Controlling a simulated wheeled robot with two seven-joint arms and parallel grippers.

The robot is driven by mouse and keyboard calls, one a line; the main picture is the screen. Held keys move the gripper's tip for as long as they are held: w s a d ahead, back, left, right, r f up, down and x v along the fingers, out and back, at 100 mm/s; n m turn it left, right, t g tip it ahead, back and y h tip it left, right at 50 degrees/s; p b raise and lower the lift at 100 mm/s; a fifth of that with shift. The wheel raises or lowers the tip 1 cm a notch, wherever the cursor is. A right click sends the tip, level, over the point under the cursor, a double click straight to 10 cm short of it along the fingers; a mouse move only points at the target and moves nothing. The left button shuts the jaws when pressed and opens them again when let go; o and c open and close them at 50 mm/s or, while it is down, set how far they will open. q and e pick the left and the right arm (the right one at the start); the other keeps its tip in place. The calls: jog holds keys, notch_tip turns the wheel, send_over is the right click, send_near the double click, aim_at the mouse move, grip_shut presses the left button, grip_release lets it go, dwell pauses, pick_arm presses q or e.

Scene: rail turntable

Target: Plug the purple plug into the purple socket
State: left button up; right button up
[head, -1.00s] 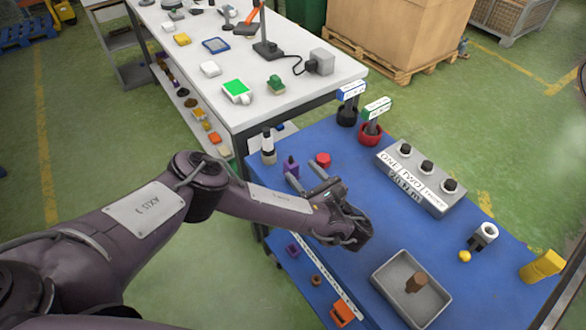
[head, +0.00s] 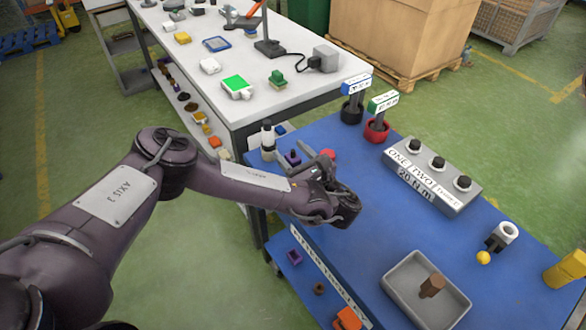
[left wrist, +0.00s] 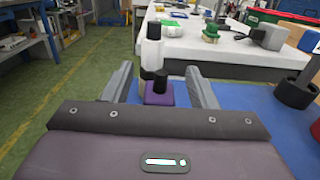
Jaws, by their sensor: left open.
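The purple plug (head: 292,158), a block with a black top, stands upright on the blue table (head: 350,235) near its far left corner. It also shows in the left wrist view (left wrist: 158,92), between the two grey fingers. My left gripper (head: 313,154) is open and points at the plug. I cannot tell whether the fingers touch it. A purple piece (head: 294,257) lies lower down, below the table's front edge; I cannot tell whether it is the socket. My right gripper is not in view.
A white bottle with a black top (head: 268,138) stands just behind the plug, and a red round piece (head: 328,156) is beside the fingers. A grey labelled box (head: 432,178) and a grey tray (head: 398,290) stand to the right. A white table (head: 300,92) is behind.

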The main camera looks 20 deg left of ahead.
pick_arm(q)
jog(key=c, duration=1.1)
jog(key=shift+r, duration=0.35)
notch_tip(320, 180, up, 4)
jog(key=shift+f+p, duration=0.2)
jog(key=shift+p, duration=0.35)
notch_tip(320, 180, up, 6)
jog(key=p, duration=0.5)
jog(key=shift+f, duration=0.1)
